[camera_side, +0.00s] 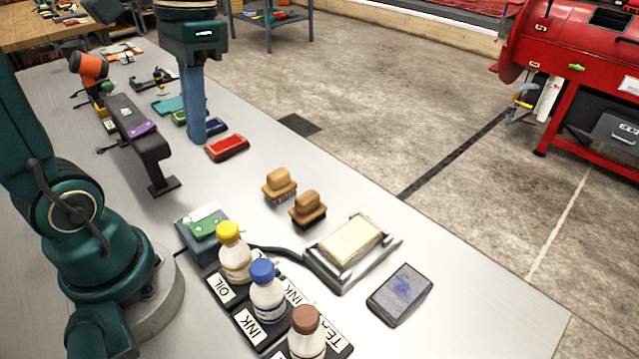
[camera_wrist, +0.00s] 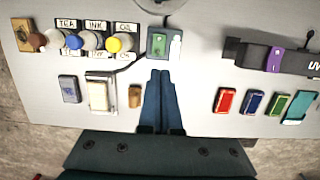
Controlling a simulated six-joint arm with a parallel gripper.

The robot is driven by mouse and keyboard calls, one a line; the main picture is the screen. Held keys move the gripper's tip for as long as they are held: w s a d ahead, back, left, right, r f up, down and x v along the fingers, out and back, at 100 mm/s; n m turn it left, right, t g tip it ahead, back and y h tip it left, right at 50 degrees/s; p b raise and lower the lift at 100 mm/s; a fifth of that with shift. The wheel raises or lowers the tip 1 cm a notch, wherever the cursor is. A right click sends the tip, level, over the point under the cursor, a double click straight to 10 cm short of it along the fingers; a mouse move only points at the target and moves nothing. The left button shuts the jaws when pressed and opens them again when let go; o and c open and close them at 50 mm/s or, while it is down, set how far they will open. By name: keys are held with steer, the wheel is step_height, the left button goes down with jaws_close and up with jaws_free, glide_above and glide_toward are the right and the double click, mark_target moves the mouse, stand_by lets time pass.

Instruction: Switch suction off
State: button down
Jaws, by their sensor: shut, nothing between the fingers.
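A dark box with a green top (camera_side: 203,226) stands on the bench beside my arm's base, with a pale flap or plate on it. It also shows in the wrist view (camera_wrist: 159,42), just beyond my fingertips. A dark cable runs from it to a metal-framed tray (camera_side: 345,275) with a cream pad (camera_side: 350,241). I cannot tell which way any switch on the box is set. My gripper (camera_side: 195,138) points down, fingers together and empty, above the bench behind the box and left of the brushes. The blue fingers show in the wrist view (camera_wrist: 159,74).
Bottles with yellow (camera_side: 228,231), blue (camera_side: 262,271) and brown caps (camera_side: 306,318) stand in a labelled rack in front of the box. Two wooden brushes (camera_side: 280,181) (camera_side: 308,204), a red pad (camera_side: 227,147) and a dark ink pad (camera_side: 400,293) lie around. A black UV stand (camera_side: 140,140) is left.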

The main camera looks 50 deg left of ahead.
mark_target(201, 228)
stand_by(0.3)
steer(key=shift+s+d+r, duration=0.1)
steer(key=shift+s+d, duration=0.05)
steer(key=shift+s, duration=0.6)
steer(key=f, duration=0.4)
steer(key=s+f, duration=0.1)
steer(key=f, duration=0.4)
steer(key=s+f, duration=0.1)
steer(key=f, duration=0.4)
steer(key=shift+s, duration=0.1)
steer(key=shift+s+f, duration=0.1)
steer(key=shift+f, duration=0.05)
